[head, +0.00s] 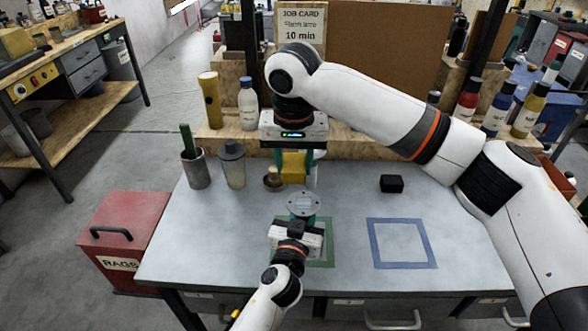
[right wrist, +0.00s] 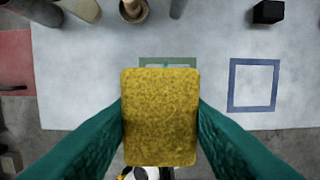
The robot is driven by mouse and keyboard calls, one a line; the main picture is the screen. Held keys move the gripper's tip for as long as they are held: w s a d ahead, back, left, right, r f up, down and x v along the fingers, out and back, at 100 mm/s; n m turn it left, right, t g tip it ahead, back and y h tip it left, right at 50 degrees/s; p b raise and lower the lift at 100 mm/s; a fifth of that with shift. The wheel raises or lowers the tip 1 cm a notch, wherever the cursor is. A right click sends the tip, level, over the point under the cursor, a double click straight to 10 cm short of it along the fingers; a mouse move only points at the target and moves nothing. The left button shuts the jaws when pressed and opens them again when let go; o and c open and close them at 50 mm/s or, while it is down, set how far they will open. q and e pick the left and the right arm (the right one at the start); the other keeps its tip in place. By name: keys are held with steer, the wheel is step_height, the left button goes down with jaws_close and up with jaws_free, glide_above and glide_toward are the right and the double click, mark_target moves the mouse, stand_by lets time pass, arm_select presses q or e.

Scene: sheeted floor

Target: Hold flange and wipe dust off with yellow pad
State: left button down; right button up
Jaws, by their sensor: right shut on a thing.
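The yellow pad (head: 293,167) is a rough, thick block held between the teal fingers of my right gripper (head: 293,160). In the right wrist view the pad (right wrist: 160,115) fills the middle, with a finger pressed on each side. The flange (head: 303,203) is a grey disc with holes, lying flat side up at the fingertips of my left gripper (head: 302,215). My left gripper appears shut on it, though the disc partly hides the fingers. The pad is above and behind the flange, apart from it in the head view. The pad hides the flange in the right wrist view.
A green square outline (head: 332,245) lies under my left gripper, and an empty blue one (head: 402,267) is to the right. A black block (head: 391,184), a cup with a green stick (head: 196,170), a grey shaker (head: 232,165) and a small round pot (head: 272,180) stand behind.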

stand_by(0.4)
arm_select(q)
steer(key=c, duration=1)
jaws_free()
steer(key=shift+s+f, duration=0.1)
steer(key=shift+s, duration=0.15)
steer(key=v, duration=1.1)
steer(key=shift+s+a, duration=0.15)
steer(key=shift+s, duration=0.1)
